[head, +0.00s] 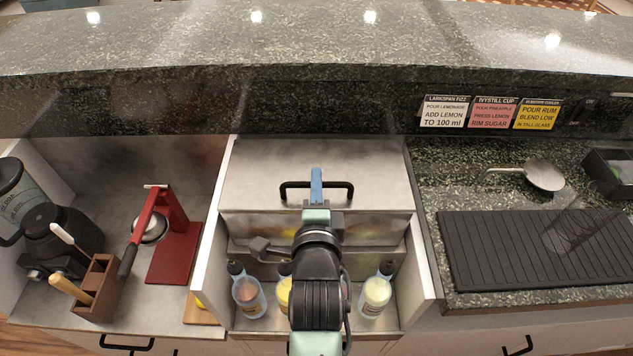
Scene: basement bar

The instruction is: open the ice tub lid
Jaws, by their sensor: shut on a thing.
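The ice tub lid (255,165) is a flat pale metal panel at the back of the middle bay, with a black bar handle (290,188) across it. My gripper (316,187) reaches in from the front and is shut on the middle of this handle. The lid covers the tub's top; no ice shows. The metal front of the tub (250,224) shows below the lid's front edge. My arm and wrist hide the middle of the tub front and part of the bay before it.
Several bottles stand before the tub, including left (247,297) and right (375,297) ones. White walls flank the bay. At left are a red press (175,250), a brown holder (98,290) and a blender (60,235). At right, a clear glass (565,235) stands on a black mat (490,260).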

